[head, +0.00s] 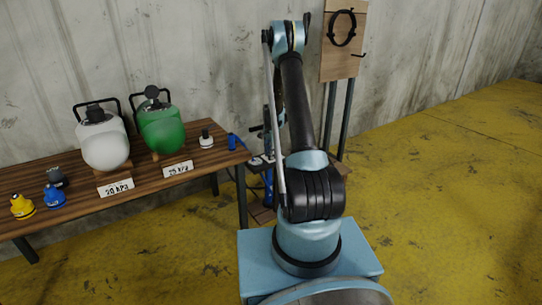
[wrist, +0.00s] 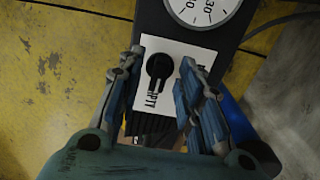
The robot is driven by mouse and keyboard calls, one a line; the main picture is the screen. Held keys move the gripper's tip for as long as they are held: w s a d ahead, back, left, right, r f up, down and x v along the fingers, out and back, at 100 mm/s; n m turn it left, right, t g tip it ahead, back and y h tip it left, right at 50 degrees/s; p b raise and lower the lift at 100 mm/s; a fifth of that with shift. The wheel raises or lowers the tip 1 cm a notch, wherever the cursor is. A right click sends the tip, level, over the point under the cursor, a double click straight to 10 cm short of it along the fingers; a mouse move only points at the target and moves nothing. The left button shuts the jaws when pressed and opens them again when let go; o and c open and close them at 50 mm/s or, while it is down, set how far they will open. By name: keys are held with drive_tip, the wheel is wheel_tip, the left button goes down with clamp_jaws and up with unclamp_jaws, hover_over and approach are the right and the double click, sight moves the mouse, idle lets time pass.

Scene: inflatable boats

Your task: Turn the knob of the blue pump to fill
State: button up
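In the wrist view, a black knob (wrist: 159,66) sits on a white label plate (wrist: 183,50) on a dark panel. Its narrow end points down the picture, toward printing that ends in "PTY"; other printing at the plate's sides is too small or covered to read. My gripper (wrist: 160,59) is open, with one finger on each side of the knob and visible gaps between. I cannot tell its height above the plate. In the head view, the blue pump (head: 268,188) stands on the floor beyond the table's right end, mostly hidden behind my arm.
A round gauge (wrist: 204,10) sits above the plate, with a dark hose (wrist: 285,17) beside it. A wooden table (head: 75,206) holds a white tank (head: 103,147), a green tank (head: 163,133) and small valves. A wooden board (head: 343,60) stands behind my arm. Yellow floor is clear at right.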

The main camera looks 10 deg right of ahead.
drive_tip(key=shift+f, duration=0.1)
drive_tip(key=shift+c, duration=0.5)
clamp_jaws()
drive_tip(key=shift+n, duration=0.3)
drive_tip(key=n, duration=0.8)
drive_tip(key=shift+n, duration=0.4)
drive_tip(key=n, duration=0.4)
drive_tip(key=shift+n, duration=2.2)
